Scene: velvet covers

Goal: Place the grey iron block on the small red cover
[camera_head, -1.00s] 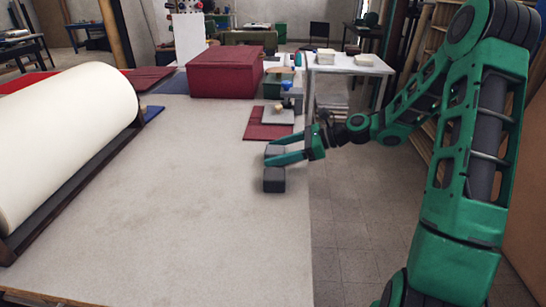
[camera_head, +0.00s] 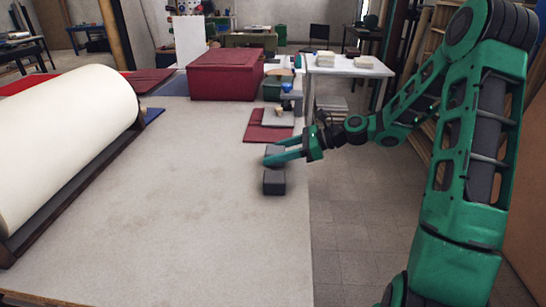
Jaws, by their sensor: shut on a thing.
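The grey iron block (camera_head: 274,184) is dark and stands near the right edge of the pale table. My gripper (camera_head: 270,160) reaches in from the right and is shut on the block's middle, with dark parts showing above and below the green fingers. I cannot tell whether the block touches the table. The small red cover (camera_head: 257,132) lies flat on the table beyond the block. A light grey plate with a small tan knob (camera_head: 278,118) lies over its far part; the near and left parts are bare.
A large dark red box (camera_head: 225,77) stands behind the cover. A big white roll (camera_head: 65,130) lies on a dark stand at left. The table's middle and front are clear.

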